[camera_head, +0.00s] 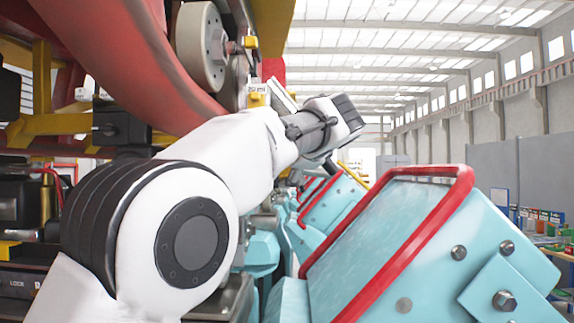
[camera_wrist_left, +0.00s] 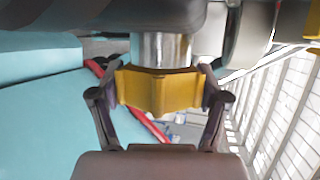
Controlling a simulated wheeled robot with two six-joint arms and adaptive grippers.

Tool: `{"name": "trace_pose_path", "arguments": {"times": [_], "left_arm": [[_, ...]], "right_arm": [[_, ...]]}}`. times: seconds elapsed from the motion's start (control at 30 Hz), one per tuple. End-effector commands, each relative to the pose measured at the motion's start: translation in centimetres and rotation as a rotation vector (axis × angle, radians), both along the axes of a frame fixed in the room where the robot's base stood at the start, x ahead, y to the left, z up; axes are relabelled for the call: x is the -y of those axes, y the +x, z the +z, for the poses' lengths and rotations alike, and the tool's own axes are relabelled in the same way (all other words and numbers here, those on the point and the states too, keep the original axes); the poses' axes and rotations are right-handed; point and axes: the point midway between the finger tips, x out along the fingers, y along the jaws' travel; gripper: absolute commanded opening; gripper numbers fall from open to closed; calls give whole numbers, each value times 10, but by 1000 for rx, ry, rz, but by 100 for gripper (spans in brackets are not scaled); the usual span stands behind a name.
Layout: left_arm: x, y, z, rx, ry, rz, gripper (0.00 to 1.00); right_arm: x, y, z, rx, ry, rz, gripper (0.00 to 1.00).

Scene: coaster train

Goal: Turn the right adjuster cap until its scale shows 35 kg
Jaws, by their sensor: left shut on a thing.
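A gold-yellow faceted adjuster cap (camera_wrist_left: 158,95) sits under a shiny metal cylinder (camera_wrist_left: 160,50) in the left wrist view. My left gripper (camera_wrist_left: 160,84) is shut on this cap, with one dark finger on each side of it. No scale or kg reading can be made out, and I cannot tell from the frames whether this is the right cap. My right gripper is in neither view.
Turquoise car bodies with a red bar (camera_head: 400,235) fill the lower right. A grey wheel (camera_head: 201,46) and a red curved beam (camera_head: 130,50) are close above my left arm. A yellow part with a small white label (camera_head: 257,88) sits behind the arm.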

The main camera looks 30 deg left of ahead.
Motion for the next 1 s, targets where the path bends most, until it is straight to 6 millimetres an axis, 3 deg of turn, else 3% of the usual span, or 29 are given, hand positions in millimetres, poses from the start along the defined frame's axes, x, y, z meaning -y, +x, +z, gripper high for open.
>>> {"name": "trace_pose_path", "arguments": {"times": [0.5, 1.0], "left_arm": [[0, 1, -1, -174, -107, 0, 41], [0, 0, -1, -224, -135, 0, 41]], "right_arm": [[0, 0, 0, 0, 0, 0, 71], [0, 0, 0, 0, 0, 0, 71]]}}
